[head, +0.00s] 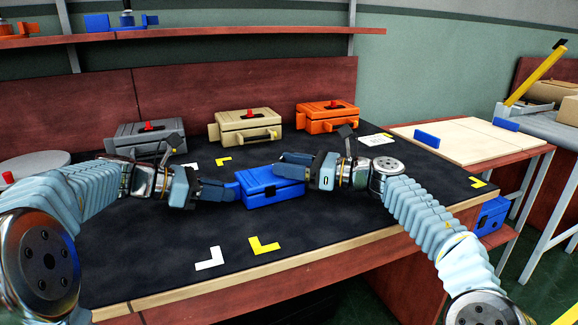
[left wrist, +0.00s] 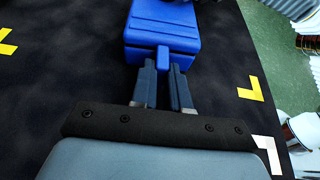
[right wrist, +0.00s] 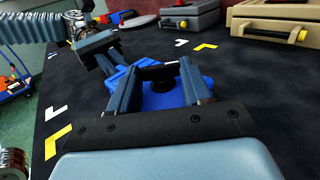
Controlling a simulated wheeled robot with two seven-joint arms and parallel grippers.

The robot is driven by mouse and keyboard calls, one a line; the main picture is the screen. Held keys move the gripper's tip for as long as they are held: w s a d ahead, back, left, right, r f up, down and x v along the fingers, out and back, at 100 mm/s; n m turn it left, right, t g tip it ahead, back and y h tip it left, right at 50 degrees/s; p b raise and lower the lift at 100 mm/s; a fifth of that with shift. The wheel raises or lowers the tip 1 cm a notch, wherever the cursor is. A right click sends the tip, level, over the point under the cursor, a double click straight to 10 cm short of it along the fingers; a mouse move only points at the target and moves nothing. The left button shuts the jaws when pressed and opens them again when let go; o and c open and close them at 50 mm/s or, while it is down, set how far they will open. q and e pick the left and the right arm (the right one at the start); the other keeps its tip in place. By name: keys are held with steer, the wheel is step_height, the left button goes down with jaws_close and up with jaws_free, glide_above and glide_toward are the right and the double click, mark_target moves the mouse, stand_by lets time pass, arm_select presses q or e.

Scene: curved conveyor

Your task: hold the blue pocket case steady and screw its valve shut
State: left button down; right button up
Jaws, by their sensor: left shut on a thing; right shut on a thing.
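The blue pocket case (head: 272,187) lies flat on the dark mat in the head view; it also shows in the left wrist view (left wrist: 165,28) and right wrist view (right wrist: 163,97). My left gripper (left wrist: 163,70) is shut on the small blue tab at the case's end. My right gripper (right wrist: 157,75) is over the case top, its fingers on either side of a dark round piece (right wrist: 158,73), which appears to be the valve. In the head view, my left gripper (head: 237,189) is at the case's left end, and my right gripper (head: 281,166) covers its top.
Grey (head: 148,138), beige (head: 247,126) and orange (head: 327,116) cases with red valves stand behind. White (head: 209,258) and yellow (head: 263,246) corner marks lie on clear mat in front. A pale side table (head: 470,138) with blue blocks is at right.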

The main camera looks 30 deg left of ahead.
steer(key=shift+w+d+f+g, duration=0.2)
steer(key=shift+w+g, duration=0.1)
steer(key=shift+w, duration=0.15)
steer(key=shift+s+a+r+n+g+h, duration=0.1)
steer(key=shift+s+n+g+h, duration=0.2)
steer(key=shift+s+n+g, duration=0.25)
steer(key=o, duration=1.1)
steer(key=shift+c, duration=0.2)
steer(key=shift+r, duration=0.1)
steer(key=v, duration=1.2)
steer(key=shift+s, duration=0.1)
